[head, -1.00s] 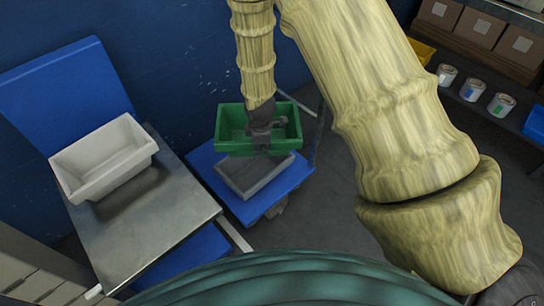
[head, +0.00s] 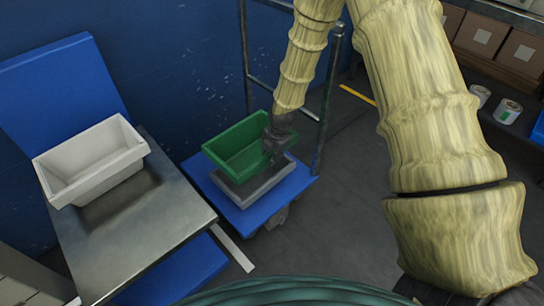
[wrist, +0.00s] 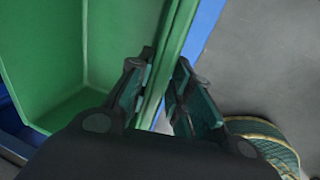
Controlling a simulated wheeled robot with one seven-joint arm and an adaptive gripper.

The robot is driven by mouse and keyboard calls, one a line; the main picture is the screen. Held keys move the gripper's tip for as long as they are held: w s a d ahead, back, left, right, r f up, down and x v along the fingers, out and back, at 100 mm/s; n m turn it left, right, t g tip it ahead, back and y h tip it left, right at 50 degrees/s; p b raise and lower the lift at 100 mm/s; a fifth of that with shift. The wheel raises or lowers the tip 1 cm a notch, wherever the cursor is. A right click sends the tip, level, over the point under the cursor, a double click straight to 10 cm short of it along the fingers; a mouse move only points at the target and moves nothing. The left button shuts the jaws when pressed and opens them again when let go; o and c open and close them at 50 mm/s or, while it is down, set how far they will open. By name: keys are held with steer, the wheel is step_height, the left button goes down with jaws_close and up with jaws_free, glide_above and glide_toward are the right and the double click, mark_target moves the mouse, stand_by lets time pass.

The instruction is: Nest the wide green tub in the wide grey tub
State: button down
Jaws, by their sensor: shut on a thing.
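The wide green tub (head: 238,145) hangs from my gripper (head: 272,150), which is shut on its right-hand wall. In the wrist view the two fingers (wrist: 158,95) sit on either side of the green rim (wrist: 176,50). The green tub is above a dark grey tub (head: 262,184) on a blue platform. It covers much of the grey tub, and I cannot tell whether the two touch. A lighter grey-white tub (head: 92,160) stands on a metal table at the left and looks empty.
The metal table (head: 150,235) has bare surface in front of the pale tub. The blue platform (head: 240,218) has a metal-post frame (head: 326,95) at its back right. Cardboard boxes (head: 487,35) and cans (head: 507,111) stand on a shelf at the right.

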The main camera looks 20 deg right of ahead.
mark_target(272, 180)
steer(key=shift+s+d+f+b+x, duration=0.15)
steer(key=shift+s+b+x, duration=0.2)
steer(key=shift+b+x, duration=0.95)
steer(key=shift+s+d+f+b+x, duration=0.15)
steer(key=shift+s+b+x, duration=0.2)
steer(key=shift+x, duration=1.85)
steer(key=shift+s+d+r+b+x, duration=0.15)
steer(key=shift+s+b+x, duration=0.45)
steer(key=shift+x, duration=1.15)
steer(key=shift+w+f, duration=0.15)
steer(key=shift+w, duration=0.1)
steer(key=c, duration=1.2)
jaws_free()
steer(key=a+v, duration=0.1)
steer(key=v, duration=1.1)
steer(key=shift+d, duration=0.45)
